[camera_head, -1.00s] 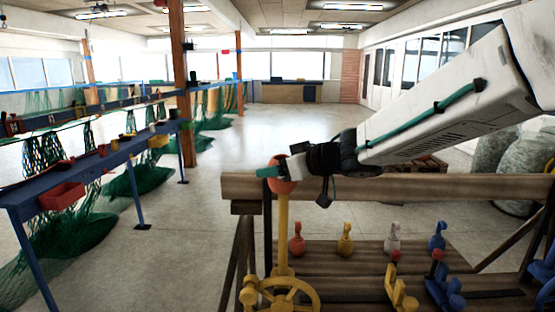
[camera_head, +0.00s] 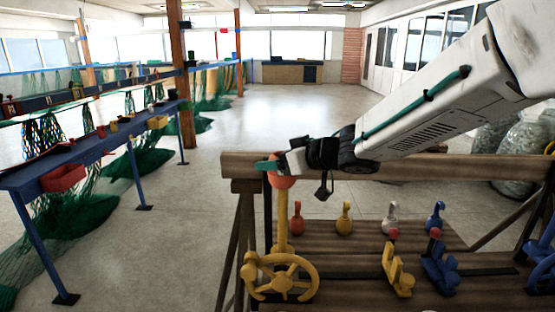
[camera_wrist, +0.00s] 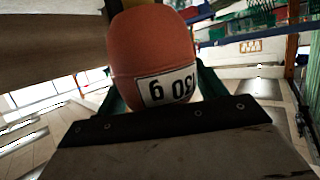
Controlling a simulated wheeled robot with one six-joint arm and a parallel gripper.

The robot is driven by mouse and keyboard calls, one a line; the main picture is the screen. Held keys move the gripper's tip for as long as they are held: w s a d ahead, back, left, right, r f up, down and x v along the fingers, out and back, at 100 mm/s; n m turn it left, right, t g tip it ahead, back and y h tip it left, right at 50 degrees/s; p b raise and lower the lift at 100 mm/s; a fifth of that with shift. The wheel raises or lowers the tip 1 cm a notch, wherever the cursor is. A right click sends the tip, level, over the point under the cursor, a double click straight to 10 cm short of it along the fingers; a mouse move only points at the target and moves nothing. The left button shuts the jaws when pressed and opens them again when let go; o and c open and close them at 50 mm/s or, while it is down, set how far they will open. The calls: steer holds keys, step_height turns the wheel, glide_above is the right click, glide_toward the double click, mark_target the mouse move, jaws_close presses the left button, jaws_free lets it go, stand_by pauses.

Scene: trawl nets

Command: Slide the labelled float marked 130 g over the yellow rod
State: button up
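An orange-red float (camera_head: 284,181) is held at the end of my arm in the head view. In the wrist view the float (camera_wrist: 152,45) sits between the green fingers, with a white label that is upside down and partly hidden; "0 g" can be read. My gripper (camera_head: 272,167) is shut on it. The yellow rod (camera_head: 282,222) stands upright directly below the float in the head view. Its top meets the float's underside or is hidden by it; I cannot tell whether it is inside the float.
A yellow handwheel (camera_head: 282,278) is at the rod's foot. A thick wooden beam (camera_head: 430,168) runs behind. A blue table (camera_head: 95,155) stands left.

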steer(key=shift+o, duration=1.3)
steer(key=v, duration=0.8)
stand_by(0.6)
